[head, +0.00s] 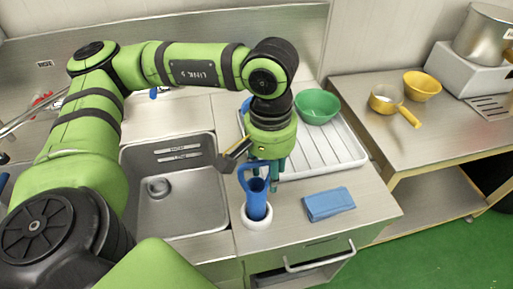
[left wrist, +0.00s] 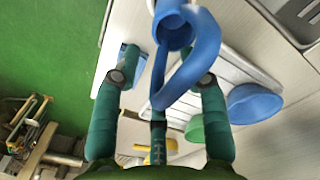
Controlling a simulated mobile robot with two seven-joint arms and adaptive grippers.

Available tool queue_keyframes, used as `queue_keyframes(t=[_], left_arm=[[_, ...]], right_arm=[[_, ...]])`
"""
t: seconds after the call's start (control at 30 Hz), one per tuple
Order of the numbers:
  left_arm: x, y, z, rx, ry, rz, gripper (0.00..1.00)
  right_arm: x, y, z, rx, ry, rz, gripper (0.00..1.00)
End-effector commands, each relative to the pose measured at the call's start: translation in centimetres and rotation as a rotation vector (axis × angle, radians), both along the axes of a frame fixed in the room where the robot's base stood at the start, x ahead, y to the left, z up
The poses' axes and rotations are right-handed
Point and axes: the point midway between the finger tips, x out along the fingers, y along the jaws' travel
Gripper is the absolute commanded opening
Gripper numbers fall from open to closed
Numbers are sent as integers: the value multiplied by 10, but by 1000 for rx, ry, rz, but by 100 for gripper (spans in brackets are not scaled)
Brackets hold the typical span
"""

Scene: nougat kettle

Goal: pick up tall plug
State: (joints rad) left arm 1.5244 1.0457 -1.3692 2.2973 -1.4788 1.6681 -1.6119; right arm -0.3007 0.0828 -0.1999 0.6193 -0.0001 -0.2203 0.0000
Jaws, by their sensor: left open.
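The tall plug (head: 257,204) is a blue upright tube with a loop handle on top. It stands in a white round base on the counter, right of the sink. In the left wrist view, the plug (left wrist: 175,35) and its loop show large at the top centre. My left gripper (head: 268,180) points down just behind and beside the plug's top in the head view. In the left wrist view its teal fingers (left wrist: 160,82) are spread, with the loop showing between them. I cannot tell whether they touch it. My right gripper is not in view.
A folded blue cloth (head: 328,204) lies right of the plug. A white ribbed tray (head: 330,151) behind holds a green bowl (head: 317,105). The steel sink (head: 185,215) is at left. A side table (head: 390,135) at right bears yellow pans.

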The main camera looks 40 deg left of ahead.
Motion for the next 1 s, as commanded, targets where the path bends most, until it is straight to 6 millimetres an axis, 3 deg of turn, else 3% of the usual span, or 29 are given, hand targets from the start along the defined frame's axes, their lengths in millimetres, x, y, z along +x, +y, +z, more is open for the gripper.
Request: queue_keyframes(t=[0.07,0.17,0.67,0.93,1.0], left_arm=[[0,0,0,0,0,0,40],[0,0,0,0,0,0,0],[1,0,5,0,-2,1,0],[2,-1,38,-2,-8,0,0],[11,-7,45,-2,-3,0,0]], right_arm=[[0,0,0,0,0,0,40],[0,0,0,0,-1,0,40],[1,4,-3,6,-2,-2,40],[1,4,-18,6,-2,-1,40],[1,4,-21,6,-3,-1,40]])
